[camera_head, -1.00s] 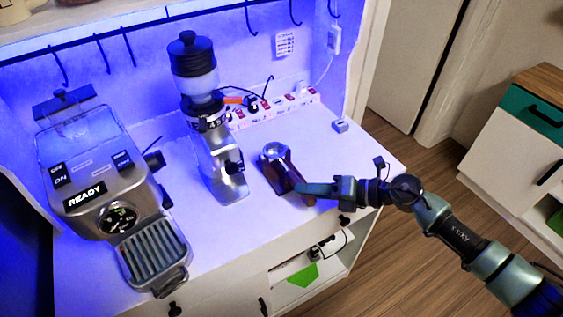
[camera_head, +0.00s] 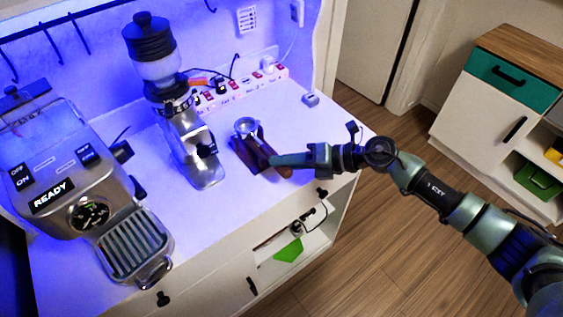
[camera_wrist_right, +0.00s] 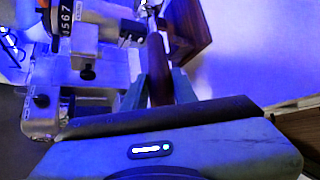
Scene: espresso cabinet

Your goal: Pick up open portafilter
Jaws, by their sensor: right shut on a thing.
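The portafilter has a shiny metal basket (camera_head: 246,127) and a reddish-brown handle (camera_head: 280,169) that points toward the counter's front edge. It rests at a dark wooden stand (camera_head: 243,155) on the counter, right of the grinder. My right gripper (camera_head: 277,161) reaches in from the right and is shut on the handle. In the right wrist view the handle (camera_wrist_right: 158,78) runs between the two fingers of the gripper (camera_wrist_right: 157,94), with the stand (camera_wrist_right: 188,30) beside it. I cannot tell whether the portafilter is clear of the stand. My left gripper is not in view.
The grinder (camera_head: 190,145) stands left of the portafilter, and the espresso machine (camera_head: 75,185) is farther left. A power strip (camera_head: 240,88) lies along the back wall. A small grey box (camera_head: 311,99) sits at the back right. The counter right of the stand is mostly clear.

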